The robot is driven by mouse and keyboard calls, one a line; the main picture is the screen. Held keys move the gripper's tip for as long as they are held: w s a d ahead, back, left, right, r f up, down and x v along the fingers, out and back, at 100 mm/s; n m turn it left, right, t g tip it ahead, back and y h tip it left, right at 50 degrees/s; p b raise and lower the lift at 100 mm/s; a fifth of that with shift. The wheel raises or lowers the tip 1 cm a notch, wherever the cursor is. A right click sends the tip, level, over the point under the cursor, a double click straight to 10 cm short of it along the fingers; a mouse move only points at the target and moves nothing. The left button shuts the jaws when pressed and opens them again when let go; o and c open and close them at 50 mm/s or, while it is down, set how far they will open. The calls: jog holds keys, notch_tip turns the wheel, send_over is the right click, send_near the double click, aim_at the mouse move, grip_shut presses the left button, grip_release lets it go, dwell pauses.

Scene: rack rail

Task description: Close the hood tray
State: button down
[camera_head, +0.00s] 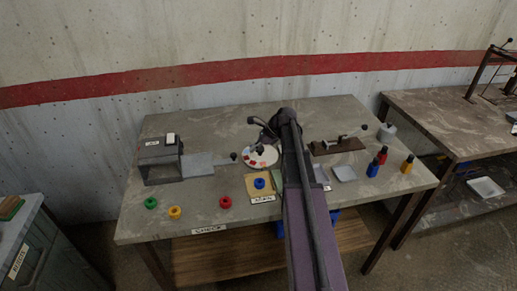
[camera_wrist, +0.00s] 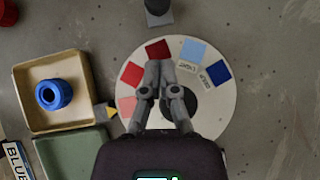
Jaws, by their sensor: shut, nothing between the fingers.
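The hood (camera_head: 160,158) is a dark grey box at the left of the table. Its flat grey tray (camera_head: 205,166) sticks out to the right of it, so the tray is open. A dark knob (camera_head: 233,156) stands at the tray's outer end, and its grey end also shows at the top edge of the wrist view (camera_wrist: 158,12). My gripper (camera_wrist: 158,68) is shut and empty, above the round white disc (camera_wrist: 215,110). It is apart from the knob, to the right of it in the head view. My arm hides part of the table's middle.
A tan tray (camera_wrist: 80,122) holds a blue ring (camera_wrist: 54,95) beside the disc. Green (camera_head: 151,203), yellow (camera_head: 174,212) and red (camera_head: 225,202) rings lie along the front left. A brown rail block (camera_head: 336,146) and small bottles (camera_head: 372,168) stand at right.

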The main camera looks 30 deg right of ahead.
jog(key=shift+w+a+f+b, duration=0.1)
jog(key=shift+a+f+b, duration=0.2)
jog(key=shift+f, duration=0.3)
jog(key=shift+w+a+f, duration=0.1)
jog(key=shift+w+a, duration=0.2)
jog(key=shift+a, duration=0.35)
jog(key=shift+w+a+f, duration=0.1)
jog(key=shift+w+a, duration=0.15)
jog(key=shift+a, duration=0.35)
jog(key=shift+w+a, duration=0.3)
jog(key=shift+a, duration=0.35)
